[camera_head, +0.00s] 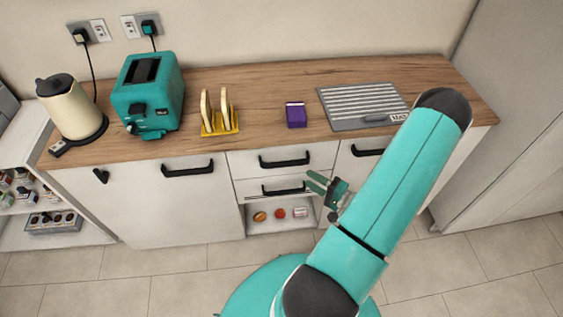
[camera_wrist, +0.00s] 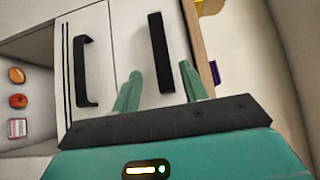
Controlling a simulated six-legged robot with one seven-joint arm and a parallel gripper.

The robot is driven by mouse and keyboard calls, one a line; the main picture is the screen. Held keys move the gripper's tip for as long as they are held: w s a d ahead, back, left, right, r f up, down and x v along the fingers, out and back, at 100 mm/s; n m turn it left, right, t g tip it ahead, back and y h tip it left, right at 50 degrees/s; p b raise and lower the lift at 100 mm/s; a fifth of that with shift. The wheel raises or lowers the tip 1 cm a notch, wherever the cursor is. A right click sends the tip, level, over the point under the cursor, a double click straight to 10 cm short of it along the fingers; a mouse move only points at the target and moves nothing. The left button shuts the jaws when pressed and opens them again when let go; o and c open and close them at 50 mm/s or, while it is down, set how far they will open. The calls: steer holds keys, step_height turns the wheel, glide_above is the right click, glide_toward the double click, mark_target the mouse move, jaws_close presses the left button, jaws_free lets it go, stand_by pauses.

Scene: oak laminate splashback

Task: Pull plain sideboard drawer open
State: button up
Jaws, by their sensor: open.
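The white sideboard (camera_head: 130,205) stands against the wall. Its middle column has an upper drawer (camera_head: 245,165) with a black bar handle (camera_head: 284,161) and a lower drawer (camera_head: 243,189) with a similar handle (camera_head: 284,190). My gripper (camera_head: 310,178) is open and empty in front of the right side of this column. In the wrist view, turned sideways, the upper handle (camera_wrist: 160,52) reaches down between my two fingers (camera_wrist: 160,82); I cannot tell whether they are around it or short of it. The lower handle (camera_wrist: 84,70) lies left of the fingers. Both drawers look closed.
An open shelf (camera_head: 262,228) below holds small food items. The worktop (camera_head: 270,85) carries a kettle (camera_head: 70,110), teal toaster (camera_head: 148,95), yellow toast rack (camera_head: 219,125), purple box (camera_head: 296,114) and grey ridged board (camera_head: 350,105). Other handles flank the drawers. Floor in front is clear at left.

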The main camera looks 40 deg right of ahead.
mark_target(287, 164)
steer(key=w, duration=0.3)
steer(key=w+a, duration=0.1)
steer(key=w, duration=0.3)
steer(key=w+a, duration=0.1)
steer(key=w, duration=0.3)
steer(key=shift+w, duration=0.2)
steer(key=shift+c, duration=0.2)
jaws_close()
